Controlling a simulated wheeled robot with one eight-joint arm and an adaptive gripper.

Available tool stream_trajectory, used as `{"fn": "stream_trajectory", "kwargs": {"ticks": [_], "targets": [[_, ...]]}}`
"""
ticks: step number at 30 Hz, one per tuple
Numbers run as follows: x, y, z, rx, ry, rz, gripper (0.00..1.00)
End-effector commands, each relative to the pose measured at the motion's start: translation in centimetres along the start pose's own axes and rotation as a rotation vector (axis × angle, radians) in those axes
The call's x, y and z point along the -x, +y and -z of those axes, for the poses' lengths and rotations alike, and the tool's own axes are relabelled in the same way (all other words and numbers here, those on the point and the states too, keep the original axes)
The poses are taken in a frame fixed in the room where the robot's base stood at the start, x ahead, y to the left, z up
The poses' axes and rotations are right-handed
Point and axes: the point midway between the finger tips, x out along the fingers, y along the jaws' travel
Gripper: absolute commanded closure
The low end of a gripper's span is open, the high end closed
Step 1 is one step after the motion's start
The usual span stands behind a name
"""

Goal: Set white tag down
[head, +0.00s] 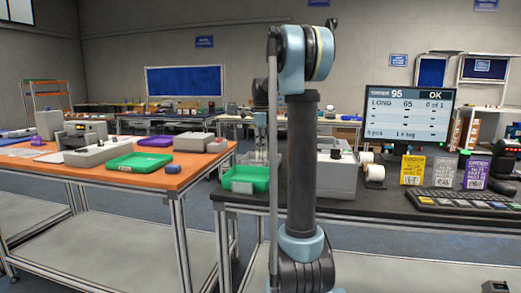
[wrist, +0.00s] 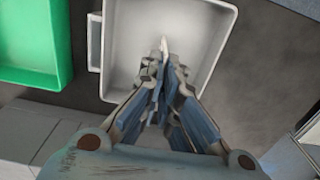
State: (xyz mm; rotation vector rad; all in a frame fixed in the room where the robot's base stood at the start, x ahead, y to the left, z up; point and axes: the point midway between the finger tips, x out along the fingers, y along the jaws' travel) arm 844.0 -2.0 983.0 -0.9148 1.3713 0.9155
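My gripper (wrist: 165,62) is in the wrist view, its fingers drawn close together. A thin white sliver (wrist: 164,45) sticks out between the fingertips; it looks like the white tag seen edge-on. The fingertips are over the inside of a white tray (wrist: 222,45); whether the tag touches the tray floor I cannot tell. In the head view my arm stands in front and I cannot make out the fingers or the held tag.
A green tray (wrist: 28,45) lies left of the white tray; it also shows in the head view (head: 246,179). A monitor (head: 409,112), a keyboard (head: 465,203) and a grey box (head: 337,175) are on the bench. An orange table (head: 120,175) stands to the left.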

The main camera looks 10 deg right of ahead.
Motion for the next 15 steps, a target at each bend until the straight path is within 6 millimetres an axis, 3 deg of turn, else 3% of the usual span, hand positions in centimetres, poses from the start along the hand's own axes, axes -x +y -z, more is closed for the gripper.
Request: {"fn": "stream_trajectory", "kwargs": {"ticks": [12, 15], "targets": [[-0.97, 0.04, -0.02, 0.000, 0.000, 0.000, 1.00], [-0.95, 0.05, -0.02, 0.001, 0.000, 0.000, 0.77]]}}
